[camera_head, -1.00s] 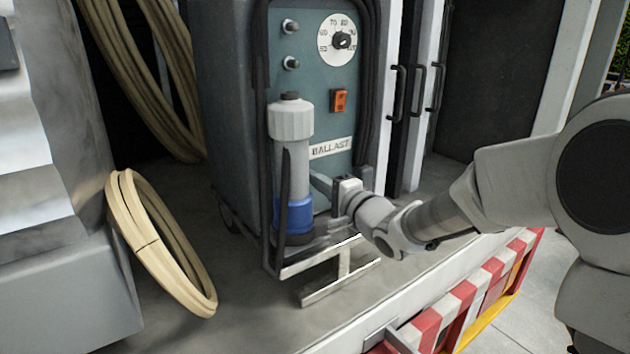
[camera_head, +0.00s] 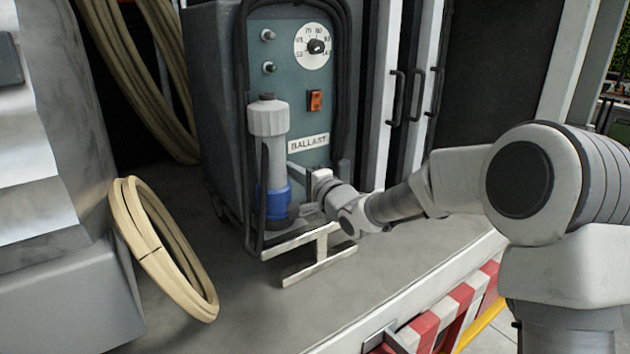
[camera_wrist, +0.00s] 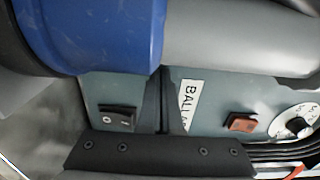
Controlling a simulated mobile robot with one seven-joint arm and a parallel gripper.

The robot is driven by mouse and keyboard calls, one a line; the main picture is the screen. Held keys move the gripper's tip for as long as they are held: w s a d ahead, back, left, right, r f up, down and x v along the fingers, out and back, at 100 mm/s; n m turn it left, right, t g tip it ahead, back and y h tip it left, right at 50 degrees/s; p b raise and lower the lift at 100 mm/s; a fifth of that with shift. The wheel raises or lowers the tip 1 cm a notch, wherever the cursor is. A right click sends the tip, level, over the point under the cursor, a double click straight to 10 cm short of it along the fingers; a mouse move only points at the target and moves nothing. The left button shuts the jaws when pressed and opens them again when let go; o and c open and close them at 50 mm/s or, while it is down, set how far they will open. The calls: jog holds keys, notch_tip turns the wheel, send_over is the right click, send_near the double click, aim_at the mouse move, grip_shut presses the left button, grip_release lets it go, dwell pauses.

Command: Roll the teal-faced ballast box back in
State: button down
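The ballast box (camera_head: 280,110) is a tall dark case with a teal front, a dial, an orange switch and a BALLAST label. It stands on the grey deck, in the bay between the hose and the cabinets. A grey cylinder with a blue band (camera_head: 270,165) and a light foot frame (camera_head: 315,255) are at its front. My gripper (camera_head: 297,172) is low at the front, right of the cylinder, pointing at the teal face. In the wrist view its fingers (camera_wrist: 165,100) look closed together, with nothing visible between them. Whether they touch the face is hidden.
A beige hose coil (camera_head: 160,248) lies on the deck left of the box, leaning on a grey housing. More hose hangs behind. Cabinets with black handles (camera_head: 417,95) stand close on the right. The deck's front edge has red-white striping (camera_head: 440,320).

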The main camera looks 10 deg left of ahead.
jog(key=p+x, duration=0.6)
jog(key=x, duration=1.3)
jog(key=shift+r, duration=0.3)
jog(key=shift+s+r, duration=0.1)
jog(key=shift+r, duration=0.15)
jog(key=shift+f, duration=0.15)
